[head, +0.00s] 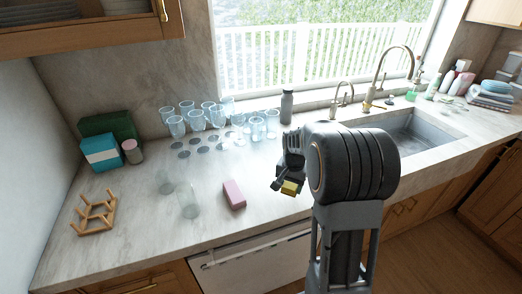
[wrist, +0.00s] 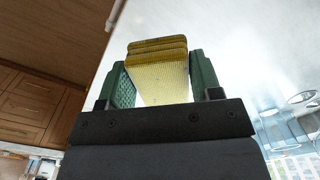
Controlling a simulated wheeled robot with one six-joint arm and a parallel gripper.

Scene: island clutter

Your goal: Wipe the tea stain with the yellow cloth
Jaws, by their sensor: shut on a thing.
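My gripper (head: 284,187) is shut on the yellow cloth (head: 291,188), above the counter near its front edge. In the wrist view the folded cloth (wrist: 160,80) sits between the two green fingers of my gripper (wrist: 160,85). I cannot make out a tea stain in either view. My arm hides part of the counter in front of the sink.
On the counter (head: 150,230) are a pink block (head: 234,195), clear glasses (head: 188,203), a wooden rack (head: 95,214) and several glasses (head: 197,120) at the back. A grey bottle (head: 286,106) stands by the window. The sink (head: 415,133) is at right.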

